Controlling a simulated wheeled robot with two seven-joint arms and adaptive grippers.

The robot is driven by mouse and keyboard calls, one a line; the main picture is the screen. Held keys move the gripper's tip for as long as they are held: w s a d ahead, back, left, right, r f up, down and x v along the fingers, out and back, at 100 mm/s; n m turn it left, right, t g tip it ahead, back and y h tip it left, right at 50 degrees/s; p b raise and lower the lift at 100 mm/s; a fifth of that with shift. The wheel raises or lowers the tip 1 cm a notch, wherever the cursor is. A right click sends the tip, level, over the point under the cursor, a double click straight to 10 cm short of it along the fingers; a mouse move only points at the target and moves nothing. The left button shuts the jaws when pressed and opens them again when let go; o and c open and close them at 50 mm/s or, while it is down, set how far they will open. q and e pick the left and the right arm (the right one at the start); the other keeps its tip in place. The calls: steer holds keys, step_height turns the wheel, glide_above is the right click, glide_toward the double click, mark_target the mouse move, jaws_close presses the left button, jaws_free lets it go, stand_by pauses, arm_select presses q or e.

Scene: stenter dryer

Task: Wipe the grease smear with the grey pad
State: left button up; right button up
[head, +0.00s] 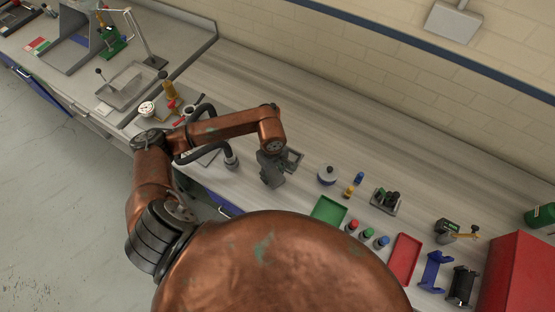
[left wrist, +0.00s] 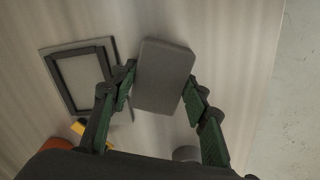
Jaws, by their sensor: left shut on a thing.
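My left gripper (head: 270,170) is low over the grey workbench. In the left wrist view, its two green-padded fingers (left wrist: 160,88) are shut on the grey pad (left wrist: 165,72), a dark grey rounded block held by its sides. In the head view the pad cannot be told apart clearly from the gripper. I cannot make out the grease smear in either view; the arm, gripper or pad may hide it. My right gripper is not in view.
A dark square frame (left wrist: 80,78) lies beside the pad; it also shows in the head view (head: 293,160). A green tray (head: 328,210), several small bottles and a red tray (head: 404,258) stand to the right. The bench behind is clear up to the wall.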

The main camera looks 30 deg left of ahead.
arm_select(q)
step_height(320, 180, up, 4)
steer(key=shift+s+a+f+p, duration=0.1)
steer(key=shift+s+f+p, duration=0.1)
steer(key=shift+p, duration=0.4)
steer(key=shift+w+r, duration=0.2)
steer(key=shift+r, duration=0.45)
steer(key=shift+r+p, duration=0.4)
steer(key=shift+p, duration=0.05)
step_height(320, 180, up, 2)
steer(key=shift+s+r+p, duration=0.1)
steer(key=shift+p, duration=0.25)
steer(key=shift+r, duration=0.15)
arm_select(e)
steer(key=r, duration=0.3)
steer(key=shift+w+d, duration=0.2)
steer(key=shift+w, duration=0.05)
